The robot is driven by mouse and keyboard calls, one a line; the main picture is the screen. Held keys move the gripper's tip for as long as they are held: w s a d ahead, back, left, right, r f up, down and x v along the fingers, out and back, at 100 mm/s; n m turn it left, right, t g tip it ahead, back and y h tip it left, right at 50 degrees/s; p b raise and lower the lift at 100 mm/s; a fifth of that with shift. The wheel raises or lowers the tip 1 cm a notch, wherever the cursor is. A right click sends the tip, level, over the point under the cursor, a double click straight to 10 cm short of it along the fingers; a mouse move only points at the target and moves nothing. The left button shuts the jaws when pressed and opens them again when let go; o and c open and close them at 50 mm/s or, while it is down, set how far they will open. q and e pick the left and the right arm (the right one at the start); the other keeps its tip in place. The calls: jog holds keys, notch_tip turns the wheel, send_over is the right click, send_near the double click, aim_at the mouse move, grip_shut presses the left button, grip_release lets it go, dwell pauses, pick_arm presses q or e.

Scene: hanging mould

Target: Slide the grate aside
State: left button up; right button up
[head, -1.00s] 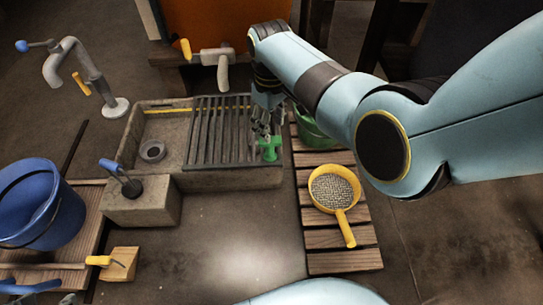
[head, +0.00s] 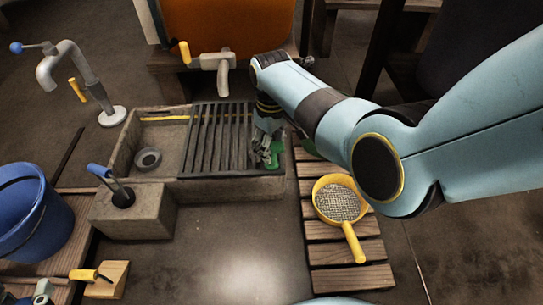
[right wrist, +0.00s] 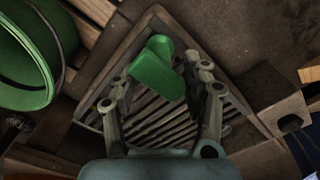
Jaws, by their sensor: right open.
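The dark slatted grate (head: 215,140) lies across the right part of a stone basin (head: 148,188). A green handle (head: 273,157) stands at the grate's right end. My right gripper (head: 264,152) is at that handle, partly hiding it and the grate's right edge. In the right wrist view, the open right gripper (right wrist: 163,82) has its fingers apart on either side of the green handle (right wrist: 158,68), with the grate (right wrist: 160,120) beneath. I cannot tell whether a finger touches the handle. My left gripper does not clearly show.
The basin's left part, with a round drain (head: 148,159), is uncovered. A yellow sieve (head: 338,202) lies on wooden slats right of the basin. A green bucket (right wrist: 35,50) stands beside the grate. A blue bucket (head: 30,215) and a tap (head: 85,75) stand left.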

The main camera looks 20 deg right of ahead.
notch_tip(320, 180, down, 3)
jog(key=shift+f+b, duration=0.1)
jog(key=shift+b, duration=0.75)
pick_arm(q)
jog(key=w+d+r+m+t+h, duration=0.1)
jog(key=w+r+t, duration=0.5)
jog(key=r, duration=0.7)
jog(key=shift+w+d+h, duration=0.2)
jog(key=shift+h, duration=0.1)
pick_arm(e)
jog(key=shift+c, duration=0.4)
grip_shut()
